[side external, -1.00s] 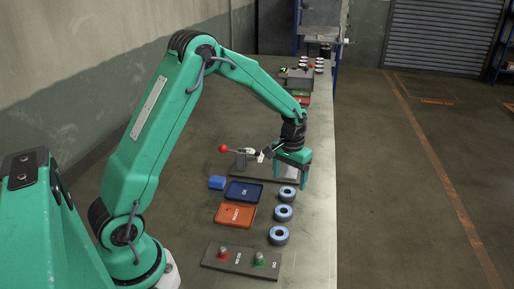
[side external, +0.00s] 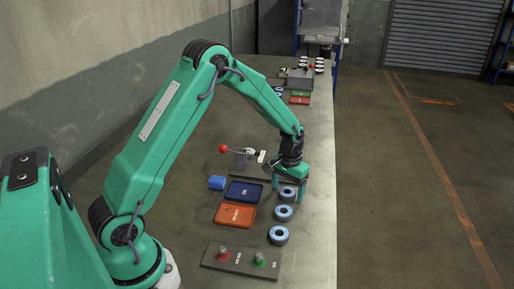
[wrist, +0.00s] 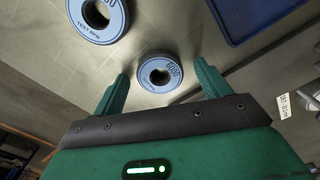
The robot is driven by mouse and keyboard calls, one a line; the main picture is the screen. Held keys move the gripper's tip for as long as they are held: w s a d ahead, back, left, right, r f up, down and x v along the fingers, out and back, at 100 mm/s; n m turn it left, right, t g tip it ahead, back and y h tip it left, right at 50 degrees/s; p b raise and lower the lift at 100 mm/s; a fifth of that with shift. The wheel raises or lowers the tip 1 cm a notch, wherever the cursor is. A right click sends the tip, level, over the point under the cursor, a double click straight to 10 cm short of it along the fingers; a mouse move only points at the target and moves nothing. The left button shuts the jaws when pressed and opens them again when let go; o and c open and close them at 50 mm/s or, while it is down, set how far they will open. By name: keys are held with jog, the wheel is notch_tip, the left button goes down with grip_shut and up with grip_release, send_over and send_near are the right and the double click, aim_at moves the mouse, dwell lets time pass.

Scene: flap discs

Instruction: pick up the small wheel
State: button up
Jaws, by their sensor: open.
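Three blue ring-shaped wheels lie flat in a row along the bench's right side in the side external view. The farthest one (side external: 287,199) is below my gripper (side external: 289,189), partly behind a finger. In the wrist view this wheel (wrist: 146,75) lies between the fingertips of my gripper (wrist: 162,67) and looks smaller than the neighbouring wheel (wrist: 97,37). My gripper is open and empty, pointing down. Whether the fingertips reach down beside the wheel cannot be told. The middle wheel (side external: 284,219) and nearest wheel (side external: 278,242) lie free.
A blue tray (side external: 244,197) and an orange tray (side external: 235,220) lie left of the wheels. A button panel (side external: 240,261) lies at the near end. The bench's right strip is clear.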

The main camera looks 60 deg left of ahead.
jog(key=c, duration=1.1)
jog(key=shift+r, duration=0.15)
jog(key=shift+r, duration=0.5)
jog(key=r, duration=0.3)
jog(key=shift+d+r, duration=0.15)
jog(key=shift+d, duration=0.05)
jog(key=s+d+r, duration=0.4)
jog(key=d+r, duration=0.2)
jog(key=d, duration=0.4)
jog(key=shift+s+d+r, duration=0.2)
jog(key=shift+s+r, duration=0.05)
